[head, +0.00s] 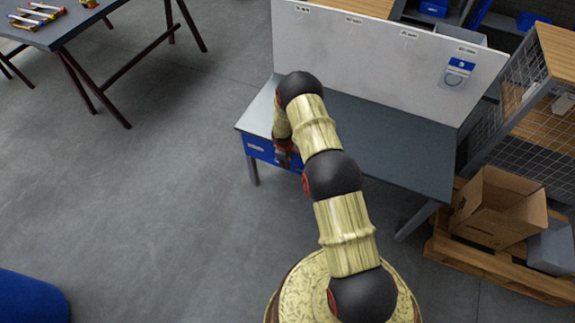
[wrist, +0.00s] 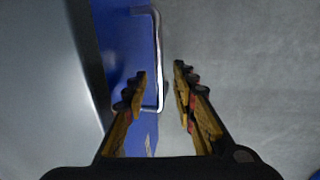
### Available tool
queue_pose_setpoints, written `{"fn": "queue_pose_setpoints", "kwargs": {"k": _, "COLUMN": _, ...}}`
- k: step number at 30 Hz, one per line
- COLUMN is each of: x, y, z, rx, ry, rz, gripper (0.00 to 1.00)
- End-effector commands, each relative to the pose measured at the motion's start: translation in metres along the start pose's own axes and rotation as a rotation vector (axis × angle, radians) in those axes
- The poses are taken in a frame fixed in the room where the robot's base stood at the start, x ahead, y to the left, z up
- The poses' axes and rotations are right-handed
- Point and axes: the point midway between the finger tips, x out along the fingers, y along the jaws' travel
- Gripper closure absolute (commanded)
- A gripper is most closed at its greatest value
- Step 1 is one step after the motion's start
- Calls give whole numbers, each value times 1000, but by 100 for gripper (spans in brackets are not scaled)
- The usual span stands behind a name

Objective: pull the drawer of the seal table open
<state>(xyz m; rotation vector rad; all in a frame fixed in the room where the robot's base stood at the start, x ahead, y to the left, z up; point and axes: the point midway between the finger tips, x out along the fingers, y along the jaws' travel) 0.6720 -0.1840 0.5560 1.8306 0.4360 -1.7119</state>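The seal table (head: 395,128) stands in the middle of the head view, with a grey top and a white back panel. Its blue drawer (head: 258,149) is under the left end of the top and looks shut. In the wrist view the blue drawer front (wrist: 122,45) carries a bright metal bar handle (wrist: 158,50). My gripper (wrist: 160,72) is open at the handle. One finger is on the drawer side of the bar and the other on the outer side, with gaps visible. In the head view my gripper (head: 287,158) is at the drawer front, partly hidden by my arm.
Open grey floor (head: 150,200) lies left of and in front of the drawer. A cardboard box (head: 497,208) stands on a wooden pallet (head: 490,262) at right. Another table (head: 60,30) with tools is at upper left. A blue object (head: 30,300) is at lower left.

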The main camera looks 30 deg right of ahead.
Motion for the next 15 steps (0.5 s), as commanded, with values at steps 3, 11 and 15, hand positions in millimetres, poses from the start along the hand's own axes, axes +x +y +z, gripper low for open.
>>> {"fn": "queue_pose_setpoints", "kwargs": {"k": 3, "x": 18, "y": 0, "z": 0, "rx": 0, "ry": 0, "rz": 0, "gripper": 73}}
{"fn": "queue_pose_setpoints", "kwargs": {"k": 11, "x": 29, "y": 0, "z": 0, "rx": 0, "ry": 0, "rz": 1, "gripper": 73}}
{"fn": "queue_pose_setpoints", "kwargs": {"k": 15, "x": 29, "y": 0, "z": 0, "rx": 0, "ry": 0, "rz": 1, "gripper": 73}}
